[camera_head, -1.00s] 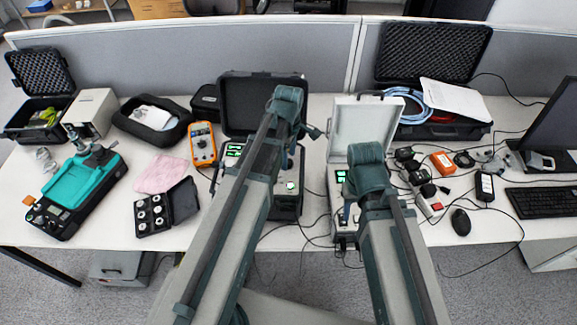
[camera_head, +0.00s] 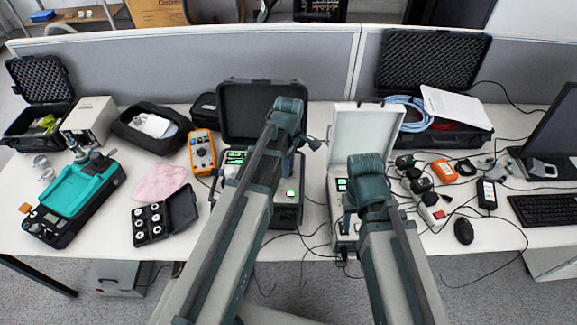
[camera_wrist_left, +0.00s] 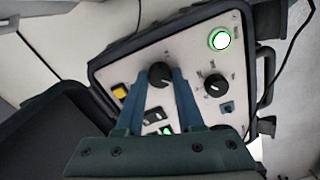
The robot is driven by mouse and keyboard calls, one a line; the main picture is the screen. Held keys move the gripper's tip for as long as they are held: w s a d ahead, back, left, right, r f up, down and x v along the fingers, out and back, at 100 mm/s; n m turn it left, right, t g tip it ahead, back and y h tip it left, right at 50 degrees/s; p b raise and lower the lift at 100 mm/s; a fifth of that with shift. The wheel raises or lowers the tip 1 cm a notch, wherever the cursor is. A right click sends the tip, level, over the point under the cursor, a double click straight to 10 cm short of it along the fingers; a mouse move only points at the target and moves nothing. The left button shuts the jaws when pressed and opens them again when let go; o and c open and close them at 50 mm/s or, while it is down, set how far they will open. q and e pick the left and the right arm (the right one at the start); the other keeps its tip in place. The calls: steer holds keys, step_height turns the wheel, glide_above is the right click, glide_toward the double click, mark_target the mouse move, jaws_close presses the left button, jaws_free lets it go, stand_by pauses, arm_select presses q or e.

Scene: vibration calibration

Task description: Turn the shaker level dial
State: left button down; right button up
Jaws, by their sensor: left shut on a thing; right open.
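The shaker unit (camera_head: 287,214) is in an open black case (camera_head: 262,112) in the middle of the table, partly hidden by my left arm. In the left wrist view its light panel (camera_wrist_left: 190,55) carries two black dials. My left gripper (camera_wrist_left: 160,82) is shut on the nearer black dial (camera_wrist_left: 160,72), one blue finger on each side. The other dial (camera_wrist_left: 215,85) stands free to its right. Dial markings are too small to read. My right gripper (camera_head: 349,205) is open above the white case unit's panel, its fingertips mostly hidden by its wrist.
A green-lit round button (camera_wrist_left: 219,40) and a yellow button (camera_wrist_left: 120,91) sit on the same panel. The white case (camera_head: 364,135) stands open to the right. An orange multimeter (camera_head: 202,150) and a black box of round parts (camera_head: 166,214) lie to the left. Loose cables run along the front.

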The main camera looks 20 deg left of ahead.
arm_select(q)
steer(key=m, duration=1.3)
steer(key=shift+m, duration=0.4)
steer(key=m, duration=1.2)
steer(key=shift+m, duration=0.4)
